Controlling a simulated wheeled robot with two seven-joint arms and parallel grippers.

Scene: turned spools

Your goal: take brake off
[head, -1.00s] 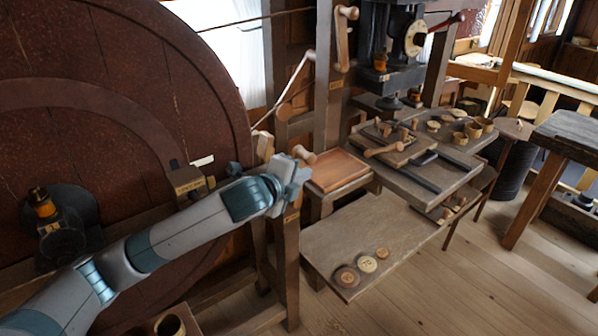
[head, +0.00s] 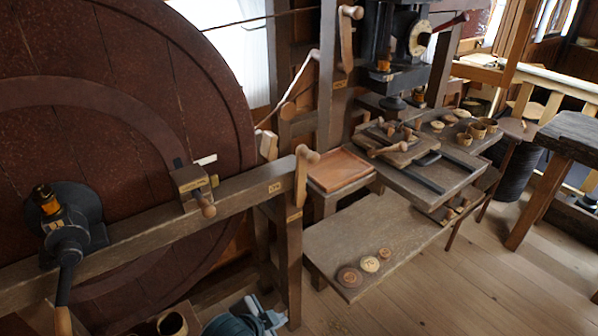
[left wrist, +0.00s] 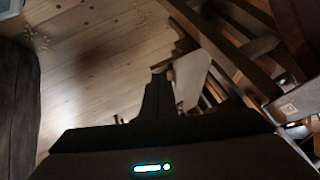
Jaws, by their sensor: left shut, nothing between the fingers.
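A big dark red wheel (head: 110,120) fills the left side of the head view. A small block with a label and a knobbed peg (head: 188,180) sits against its face, above a wooden beam (head: 150,225). A wooden lever with a round knob (head: 304,175) stands upright at the beam's right end, by a labelled post. I cannot read which part is marked as the brake. My left gripper (head: 266,316) is low at the bottom edge, below the beam and apart from the lever, shut and empty. Its dark fingers (left wrist: 160,82) show over floor in the left wrist view. My right gripper is out of view.
A low shelf (head: 340,240) with several round discs and a tool table (head: 440,175) stand to the right. A black crank with a wooden handle (head: 66,270) hangs before the wheel. Open plank floor (head: 440,290) lies at the lower right.

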